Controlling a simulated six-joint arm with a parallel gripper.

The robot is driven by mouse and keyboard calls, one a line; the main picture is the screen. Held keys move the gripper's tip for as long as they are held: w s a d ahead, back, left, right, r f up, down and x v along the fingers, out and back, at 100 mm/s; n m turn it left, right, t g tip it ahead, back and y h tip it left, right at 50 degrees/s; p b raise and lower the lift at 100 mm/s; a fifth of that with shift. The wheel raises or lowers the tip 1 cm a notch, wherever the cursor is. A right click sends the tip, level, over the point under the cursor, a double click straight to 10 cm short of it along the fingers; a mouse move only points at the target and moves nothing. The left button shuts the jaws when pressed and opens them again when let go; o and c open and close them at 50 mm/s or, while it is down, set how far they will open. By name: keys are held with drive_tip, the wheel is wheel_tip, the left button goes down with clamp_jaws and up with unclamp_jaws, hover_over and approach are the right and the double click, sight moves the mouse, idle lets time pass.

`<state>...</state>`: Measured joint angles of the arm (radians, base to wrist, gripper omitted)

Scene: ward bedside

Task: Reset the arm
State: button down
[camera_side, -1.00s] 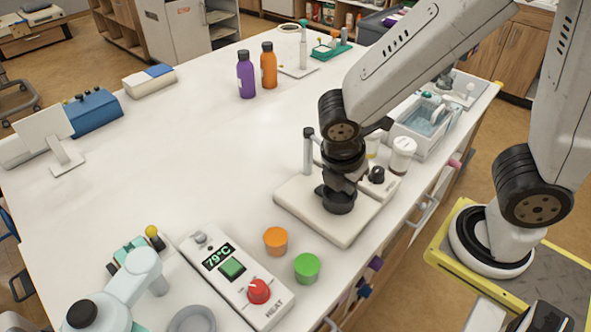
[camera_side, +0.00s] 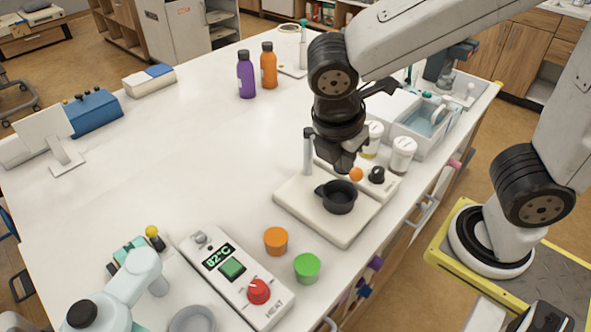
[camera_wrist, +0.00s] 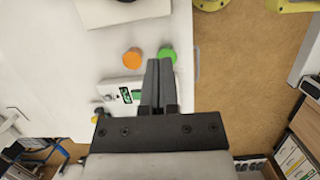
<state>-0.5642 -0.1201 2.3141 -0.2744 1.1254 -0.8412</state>
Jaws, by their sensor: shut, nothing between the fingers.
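My gripper (camera_side: 343,168) is a dark parallel gripper. In the side view it hangs above the back of the small dark pot (camera_side: 340,197), apart from it. In the wrist view my gripper (camera_wrist: 158,62) has its two grey fingers together with nothing between them. The pot stands upright on a white base plate (camera_side: 300,205) with a grey post (camera_side: 308,150) behind it. An orange knob or ball (camera_side: 356,174) shows right beside the gripper; its support is partly hidden.
An orange cup (camera_side: 276,240) and a green cup (camera_side: 306,268) stand in front of the base plate. A heater box (camera_side: 235,275) with a red knob reads 82°C. White-lidded jars (camera_side: 403,153) and a water tub (camera_side: 425,125) stand right. The table's middle is clear.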

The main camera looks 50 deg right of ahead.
drive_tip(key=w+d+f, duration=0.1)
drive_tip(key=d+f, duration=0.5)
drive_tip(key=f, duration=0.3)
drive_tip(key=shift+d+f, duration=0.15)
idle(2.0)
